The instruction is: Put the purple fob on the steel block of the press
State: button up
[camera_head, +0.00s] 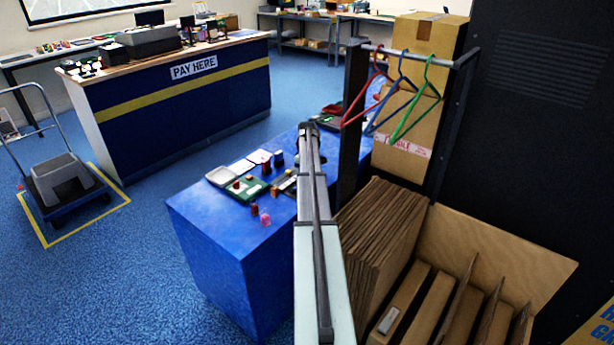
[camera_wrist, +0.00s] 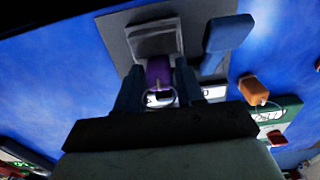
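In the wrist view, the purple fob (camera_wrist: 158,72) is between the two fingers of my gripper (camera_wrist: 158,88), which look closed on its sides. Its pale ring (camera_wrist: 160,99) hangs at the near end, between the fingers. The far end of the fob is at the near edge of the steel block (camera_wrist: 152,40), which sits on the press's dark grey plate (camera_wrist: 118,40). I cannot tell whether fob and block touch. The press's blue handle (camera_wrist: 228,42) is right of the block. In the head view my arm hides the gripper, fob and press.
An orange fob (camera_wrist: 255,90) with a ring lies right of the press. Hangers (camera_head: 415,105) and a carton bin (camera_head: 540,255) stand close right of my arm.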

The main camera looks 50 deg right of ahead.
jog(key=shift+o, duration=1.3)
notch_tip(320, 180, up, 12)
jog(key=shift+r, duration=0.15)
